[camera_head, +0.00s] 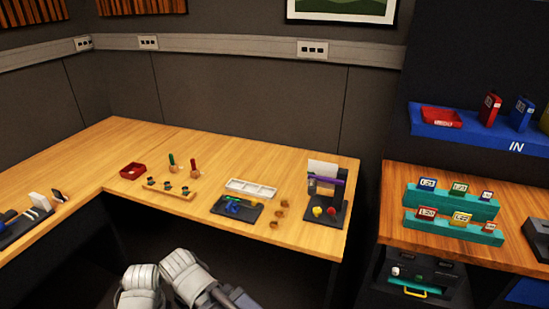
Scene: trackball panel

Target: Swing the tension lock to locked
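I cannot make out a tension lock for certain at this size. A dark stand (340,212) at the right end of the wooden table has an upright back, a purple bar (327,179), and a yellow ball (317,211) and a red ball (331,211) low in front. A black panel (420,268) below the right-hand shelf carries a pale knob (396,271), a small red part and a yellow handle (408,291). Pale parts of my arms show at the bottom, short of the table.
The wooden table (228,228) holds a black mat (220,207) with blue parts, a white tray (251,195), a red tray (132,171) and a peg rack (170,190). Teal racks (452,230) with labelled boxes stand right. Floor before the table is dark.

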